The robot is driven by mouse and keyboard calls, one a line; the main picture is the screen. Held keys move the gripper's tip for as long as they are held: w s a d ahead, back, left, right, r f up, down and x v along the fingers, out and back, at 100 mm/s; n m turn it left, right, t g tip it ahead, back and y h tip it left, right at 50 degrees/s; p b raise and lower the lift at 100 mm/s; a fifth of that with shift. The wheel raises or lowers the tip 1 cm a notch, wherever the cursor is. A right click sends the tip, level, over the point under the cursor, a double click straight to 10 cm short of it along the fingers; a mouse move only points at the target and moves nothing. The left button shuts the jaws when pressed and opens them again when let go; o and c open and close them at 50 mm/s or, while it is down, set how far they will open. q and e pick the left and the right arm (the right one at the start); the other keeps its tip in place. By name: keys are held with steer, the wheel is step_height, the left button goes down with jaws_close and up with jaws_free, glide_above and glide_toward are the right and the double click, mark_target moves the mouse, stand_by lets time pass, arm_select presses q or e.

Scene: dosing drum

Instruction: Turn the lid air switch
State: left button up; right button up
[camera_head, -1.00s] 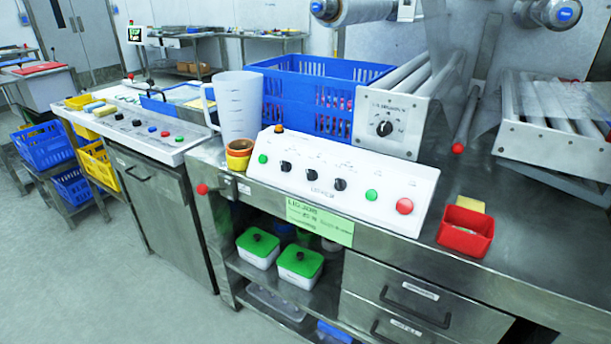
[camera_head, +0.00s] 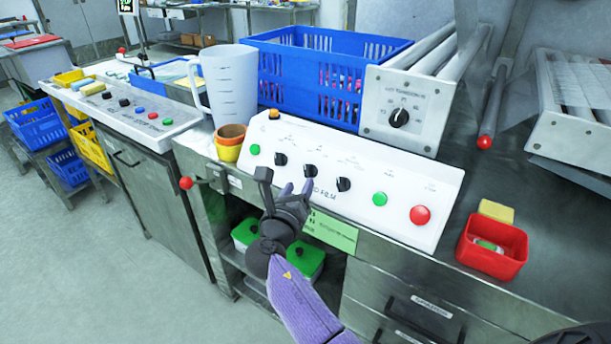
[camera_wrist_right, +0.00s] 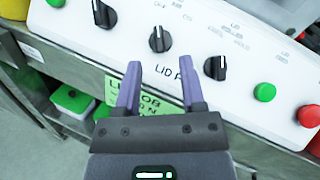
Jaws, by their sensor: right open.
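A white sloped control panel (camera_head: 400,190) carries three black rotary knobs in a row: left (camera_head: 281,159), middle (camera_head: 310,171) and right (camera_head: 344,185). I cannot tell from the small labels which one is the lid air switch. My right gripper (camera_head: 297,188) is open and empty, with purple fingers at the panel's front edge, just below the middle knob. In the right wrist view the fingers (camera_wrist_right: 162,75) point toward the middle knob (camera_wrist_right: 159,39), apart from it. Its white pointer mark points roughly upward. My left gripper is not in view.
Green (camera_head: 379,199) and red (camera_head: 420,215) buttons sit right of the knobs. A measuring jug (camera_head: 229,90) and stacked cups (camera_head: 229,143) stand at the panel's left. A blue crate (camera_head: 310,70) is behind, and a red bin (camera_head: 490,247) lies to the right.

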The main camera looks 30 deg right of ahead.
mark_target(306, 173)
steer(key=x, duration=0.1)
steer(key=b+x, duration=0.1)
steer(key=x, duration=0.2)
steer(key=shift+w+d+f+b, duration=0.25)
steer(key=shift+d+b, duration=0.05)
steer(key=shift+b, duration=0.05)
steer(key=shift+w+d+r, duration=0.1)
steer(key=shift+w+d, duration=0.05)
steer(key=shift+c, duration=0.4)
steer(key=c, duration=0.5)
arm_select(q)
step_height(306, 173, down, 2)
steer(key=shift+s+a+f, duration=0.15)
arm_select(e)
jaws_close()
